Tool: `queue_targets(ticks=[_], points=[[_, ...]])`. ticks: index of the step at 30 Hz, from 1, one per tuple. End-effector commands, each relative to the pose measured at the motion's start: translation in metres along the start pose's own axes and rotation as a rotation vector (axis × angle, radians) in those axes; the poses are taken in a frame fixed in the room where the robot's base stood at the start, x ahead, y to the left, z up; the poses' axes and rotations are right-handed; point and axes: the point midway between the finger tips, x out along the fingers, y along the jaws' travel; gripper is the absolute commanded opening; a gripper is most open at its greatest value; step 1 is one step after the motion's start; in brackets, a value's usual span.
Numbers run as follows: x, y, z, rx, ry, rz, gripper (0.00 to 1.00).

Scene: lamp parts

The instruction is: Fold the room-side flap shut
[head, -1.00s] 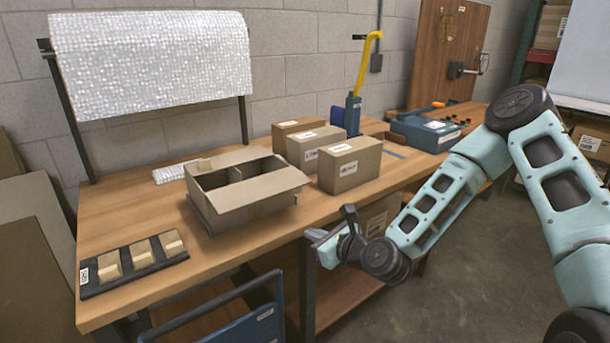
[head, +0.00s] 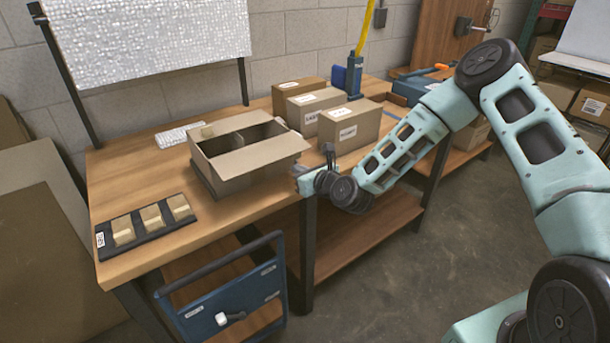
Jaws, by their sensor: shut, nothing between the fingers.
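An open cardboard carton (head: 228,182) stands on the workbench, its dark inside partly visible from above. Its room-side flap (head: 262,159) sticks outward along the near top edge and slopes slightly down, not over the opening. My gripper (head: 301,178) is shut and empty. It is just right of the carton's near right corner, by the bench's front edge, below the flap's right end. Whether it touches the carton cannot be told. The carton's far-side flaps are hard to make out.
Several closed boxes (head: 349,127) stand close behind and right of the carton. A black tray with tan blocks (head: 150,217) lies at the bench's left front. A blue cart (head: 225,300) stands below the front edge. Bench surface (head: 130,170) left of the carton is clear.

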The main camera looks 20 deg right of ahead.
Motion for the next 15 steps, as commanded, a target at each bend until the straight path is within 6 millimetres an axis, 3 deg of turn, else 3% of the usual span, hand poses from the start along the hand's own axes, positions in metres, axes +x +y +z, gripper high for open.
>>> queue_targets(ticks=[4, 15], points=[[-0.0046, 0.0003, 0.0115, -0.001, 0.002, 0.001, 0.0], [-0.0054, 0.0002, 0.0127, 0.0, 0.002, 0.0, 0.0]])
